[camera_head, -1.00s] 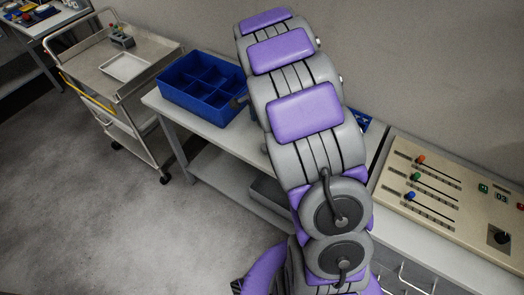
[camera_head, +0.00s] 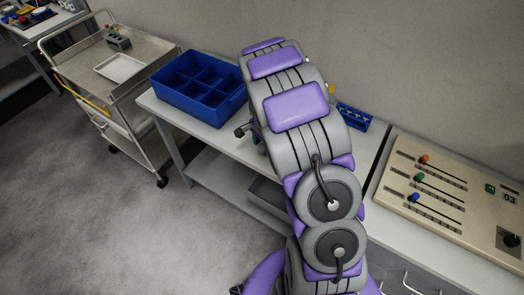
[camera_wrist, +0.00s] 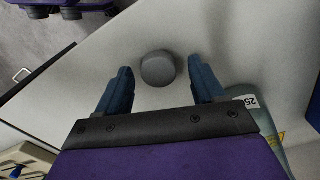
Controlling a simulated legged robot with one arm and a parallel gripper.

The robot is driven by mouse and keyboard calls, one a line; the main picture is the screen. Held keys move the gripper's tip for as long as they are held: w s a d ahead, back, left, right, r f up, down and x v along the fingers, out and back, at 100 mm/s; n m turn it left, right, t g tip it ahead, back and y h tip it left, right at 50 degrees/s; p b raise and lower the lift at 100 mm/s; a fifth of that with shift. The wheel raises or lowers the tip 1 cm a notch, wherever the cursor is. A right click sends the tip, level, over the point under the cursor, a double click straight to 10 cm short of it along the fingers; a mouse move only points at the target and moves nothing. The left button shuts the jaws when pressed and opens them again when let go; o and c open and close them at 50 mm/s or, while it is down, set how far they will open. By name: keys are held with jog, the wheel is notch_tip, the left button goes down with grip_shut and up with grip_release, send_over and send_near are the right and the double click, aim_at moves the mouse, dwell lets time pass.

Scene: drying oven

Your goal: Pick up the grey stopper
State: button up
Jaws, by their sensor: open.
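The grey stopper (camera_wrist: 158,69) is a small round grey piece on the pale table top in the wrist view. My gripper (camera_wrist: 162,76) is open, with one blue finger on each side of the stopper. The stopper lies between the fingertips, with a gap to each finger. I cannot tell how high the gripper is above the table. In the head view the stopper and fingers are hidden behind my arm.
In the head view a blue divided bin (camera_head: 201,88) stands left on the table, and a small blue rack (camera_head: 353,117) stands behind my arm. A control panel (camera_head: 455,200) is at right. A labelled item (camera_wrist: 252,104) lies close to the right finger in the wrist view.

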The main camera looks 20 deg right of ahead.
jog(key=shift+d, duration=0.3)
jog(key=shift+a, duration=0.55)
jog(key=c, duration=0.4)
jog(key=shift+a, duration=0.2)
jog(key=c, duration=0.3)
jog(key=shift+d, duration=0.5)
jog(key=c, duration=0.4)
